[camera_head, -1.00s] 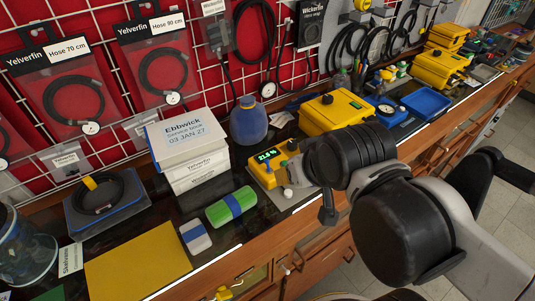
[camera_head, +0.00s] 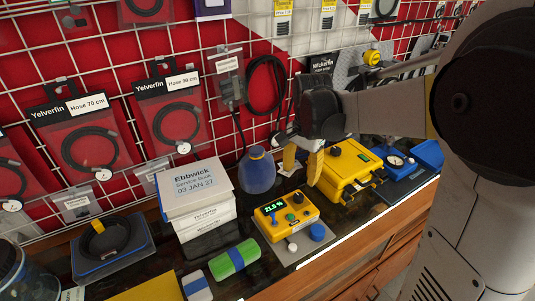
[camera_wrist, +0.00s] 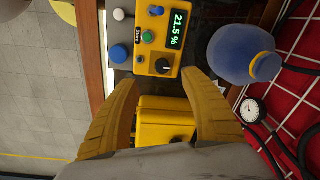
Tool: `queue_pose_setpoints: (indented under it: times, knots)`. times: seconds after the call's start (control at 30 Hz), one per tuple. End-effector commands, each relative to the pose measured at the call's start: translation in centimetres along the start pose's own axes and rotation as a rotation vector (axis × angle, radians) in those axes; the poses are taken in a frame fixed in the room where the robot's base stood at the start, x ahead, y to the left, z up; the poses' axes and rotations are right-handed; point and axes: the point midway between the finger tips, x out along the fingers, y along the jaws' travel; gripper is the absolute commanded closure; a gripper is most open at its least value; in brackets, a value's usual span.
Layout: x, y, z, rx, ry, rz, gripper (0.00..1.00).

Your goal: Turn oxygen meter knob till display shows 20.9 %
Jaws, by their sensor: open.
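A green button (camera_wrist: 147,37) and a blue switch (camera_wrist: 156,10) share the panel. My gripper (camera_head: 302,165) is open and empty, its yellow fingers pointing down above and behind the meter. In the wrist view the gripper (camera_wrist: 160,80) has its fingers apart, the knob lying beyond the gap, untouched.
A yellow case (camera_head: 346,168) stands close to the right of the gripper. A blue bottle (camera_head: 257,172) stands behind the meter, and stacked white boxes (camera_head: 200,198) stand left. A blue cap (camera_head: 317,232) and a white ball-like piece (camera_head: 292,246) lie in front of the meter.

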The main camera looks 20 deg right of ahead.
Motion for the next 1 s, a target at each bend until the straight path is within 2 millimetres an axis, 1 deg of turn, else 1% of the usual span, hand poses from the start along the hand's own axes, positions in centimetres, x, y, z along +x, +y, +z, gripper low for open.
queue_pose_setpoints:
  times: [0.03, 0.1, 0.23, 0.37, 0.6, 0.7, 0.83, 1.0]
  knots:
    - [0.5, -0.3, -0.9, 0.046, -0.015, 0.019, 0.46]
    - [1.3, -0.5, -1.6, 0.095, -0.03, 0.039, 0.46]
    - [2.2, -0.5, -2.1, 0.137, -0.043, 0.057, 0.46]
    - [3.8, -0.4, -2.0, 0.142, -0.044, 0.059, 0.46]
    - [8.7, -0.2, -1.8, 0.139, -0.043, 0.058, 0.46]
    - [10.4, -0.1, -1.7, 0.139, -0.043, 0.057, 0.46]
    - [12.0, 0.0, -1.6, 0.138, -0.043, 0.057, 0.46]
    - [12.8, 0.0, -1.6, 0.138, -0.043, 0.057, 0.46]
